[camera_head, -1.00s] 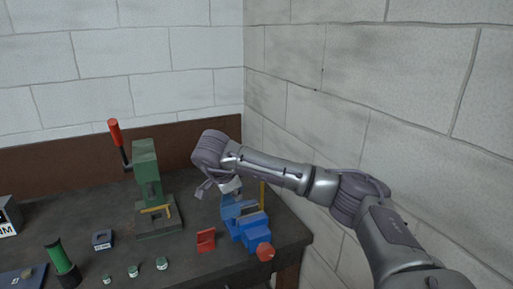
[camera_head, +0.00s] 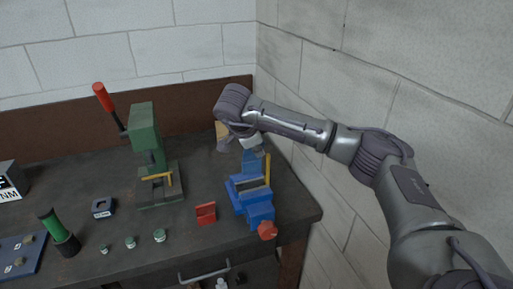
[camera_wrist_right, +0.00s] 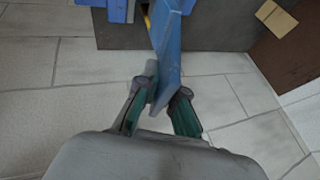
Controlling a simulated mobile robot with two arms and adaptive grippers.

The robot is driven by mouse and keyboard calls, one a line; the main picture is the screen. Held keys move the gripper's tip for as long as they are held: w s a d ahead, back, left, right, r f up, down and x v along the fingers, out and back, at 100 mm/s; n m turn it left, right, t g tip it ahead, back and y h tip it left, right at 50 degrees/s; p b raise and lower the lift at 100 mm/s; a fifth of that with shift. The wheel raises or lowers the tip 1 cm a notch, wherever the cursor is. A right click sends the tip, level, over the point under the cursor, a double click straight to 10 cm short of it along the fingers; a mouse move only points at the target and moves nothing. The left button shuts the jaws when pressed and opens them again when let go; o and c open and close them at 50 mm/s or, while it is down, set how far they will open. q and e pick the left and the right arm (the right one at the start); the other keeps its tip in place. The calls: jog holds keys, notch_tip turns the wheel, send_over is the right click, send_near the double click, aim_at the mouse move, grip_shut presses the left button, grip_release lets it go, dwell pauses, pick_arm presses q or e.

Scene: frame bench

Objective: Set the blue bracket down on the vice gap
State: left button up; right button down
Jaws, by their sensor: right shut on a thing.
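The blue bracket (camera_wrist_right: 170,62) is between the green-padded fingers of my right gripper (camera_wrist_right: 160,108) in the wrist view, stretching away from them toward the bench. In the head view my right gripper (camera_head: 249,143) is behind the vice, and the bracket (camera_head: 253,161) shows partly below it. The blue vice (camera_head: 250,196) stands near the bench's right end, with a red knob at its front. A yellow upright strip (camera_head: 267,170) shows beside the bracket. The vice gap is not clearly visible, and I cannot tell whether the bracket touches the vice. My left gripper is out of view.
A green press (camera_head: 146,150) with a red-tipped lever stands left of the vice. A tan block (camera_head: 222,130) is behind my gripper. The wall is close on the right.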

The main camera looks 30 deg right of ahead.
notch_tip(320, 180, down, 6)
jog(key=b, duration=0.3)
jog(key=shift+s+a+r+b, duration=0.1)
jog(key=shift+a+r+b, duration=0.05)
jog(key=shift+b, duration=0.15)
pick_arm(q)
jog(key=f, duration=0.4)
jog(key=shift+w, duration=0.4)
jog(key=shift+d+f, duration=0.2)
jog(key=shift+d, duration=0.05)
pick_arm(e)
jog(key=shift+f, duration=0.3)
pick_arm(q)
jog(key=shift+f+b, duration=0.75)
jog(key=shift+b, duration=0.25)
pick_arm(e)
jog(key=shift+f, duration=1.2)
